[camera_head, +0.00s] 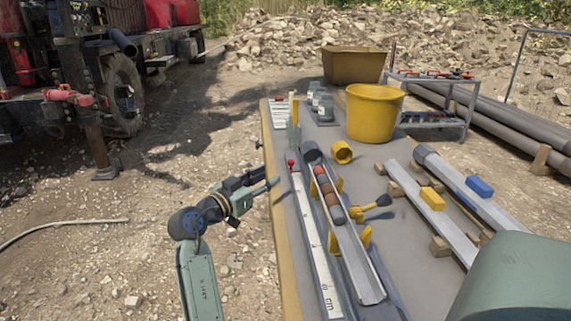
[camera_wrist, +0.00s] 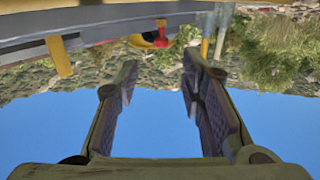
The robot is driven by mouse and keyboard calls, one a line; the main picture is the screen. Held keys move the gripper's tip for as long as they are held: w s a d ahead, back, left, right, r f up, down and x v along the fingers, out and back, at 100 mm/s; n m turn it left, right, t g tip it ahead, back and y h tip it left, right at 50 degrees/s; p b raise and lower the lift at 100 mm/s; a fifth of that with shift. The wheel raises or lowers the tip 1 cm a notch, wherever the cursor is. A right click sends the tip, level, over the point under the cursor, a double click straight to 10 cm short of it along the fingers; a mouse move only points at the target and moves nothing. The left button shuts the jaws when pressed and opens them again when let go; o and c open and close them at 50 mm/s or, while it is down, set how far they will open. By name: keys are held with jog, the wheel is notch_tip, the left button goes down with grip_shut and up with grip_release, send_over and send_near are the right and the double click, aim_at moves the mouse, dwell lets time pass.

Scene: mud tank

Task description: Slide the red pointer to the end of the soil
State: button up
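The red pointer (camera_head: 291,162) sits at the far end of the long white ruler (camera_head: 311,235); a red piece, likely the pointer, also shows in the wrist view (camera_wrist: 162,36). The soil (camera_head: 326,192), a row of reddish to dark brown core pieces, lies in the metal trough (camera_head: 357,262) just right of the ruler. My gripper (camera_head: 266,183) is left of the table edge, pointing right towards the ruler, apart from the pointer. In the wrist view its two fingers (camera_wrist: 160,72) are spread with nothing between them.
The table's yellow edge (camera_head: 278,215) lies close to my gripper. A yellow-handled tool (camera_head: 372,206) and yellow supports stand beside the trough. A yellow bucket (camera_head: 374,112) stands at the back. Open gravel lies left of the table.

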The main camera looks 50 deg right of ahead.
aim_at(289, 163)
jog(key=d, duration=0.3)
jog(key=d+p, duration=0.1)
jog(key=d, duration=0.1)
jog(key=d+p, duration=0.1)
jog(key=d, duration=0.2)
jog(key=shift+w+d+r, duration=0.15)
jog(key=shift+w+d, duration=0.15)
jog(key=shift+w, duration=0.1)
jog(key=shift+w+d+p, duration=0.1)
jog(key=shift+d+p, duration=0.25)
jog(key=shift+d, duration=0.4)
grip_shut()
